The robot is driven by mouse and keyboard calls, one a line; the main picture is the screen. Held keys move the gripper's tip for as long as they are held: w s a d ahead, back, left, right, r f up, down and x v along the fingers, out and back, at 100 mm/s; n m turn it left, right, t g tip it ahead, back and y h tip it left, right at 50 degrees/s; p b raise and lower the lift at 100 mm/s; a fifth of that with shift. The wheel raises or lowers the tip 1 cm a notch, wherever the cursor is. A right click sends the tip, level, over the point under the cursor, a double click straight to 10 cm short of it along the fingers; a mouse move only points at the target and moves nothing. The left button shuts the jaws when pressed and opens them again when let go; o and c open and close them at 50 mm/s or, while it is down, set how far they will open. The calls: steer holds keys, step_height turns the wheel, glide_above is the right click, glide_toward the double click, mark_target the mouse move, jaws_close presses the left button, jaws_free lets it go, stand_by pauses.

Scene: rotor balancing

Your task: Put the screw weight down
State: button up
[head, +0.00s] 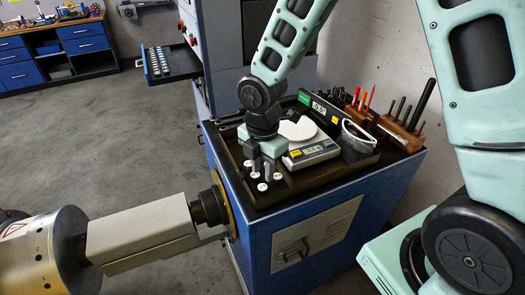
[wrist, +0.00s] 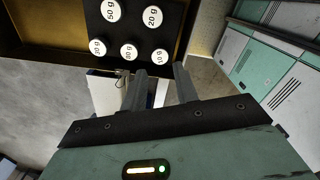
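Several screw weights with white round tops and dark bodies stand in a dark block at the tray's front left corner (head: 262,187). In the wrist view they show near the top, including one marked 50 g (wrist: 111,10) and one marked 20 g (wrist: 152,16), with smaller ones below. My gripper (head: 262,168) points down over this group in the head view and partly hides it. In the wrist view its two fingers (wrist: 160,72) stand apart, with no weight visible between them. Whether the fingertips touch any weight in the head view I cannot tell.
A blue cabinet (head: 270,235) carries the tray. A grey spindle (head: 140,232) reaches in from the left.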

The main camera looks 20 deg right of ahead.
mark_target(262, 187)
step_height(262, 187, up, 6)
steer(key=s+a+r+m, duration=0.2)
steer(key=s+a+m, duration=0.1)
steer(key=s+m, duration=0.4)
steer(key=s+a+r+m, duration=0.3)
steer(key=s+m, duration=0.4)
steer(key=s, duration=0.6)
steer(key=shift+a+m+y, duration=0.2)
steer(key=shift+m+y, duration=0.1)
step_height(262, 187, down, 5)
steer(key=b, duration=0.5)
steer(key=shift+b, duration=0.4)
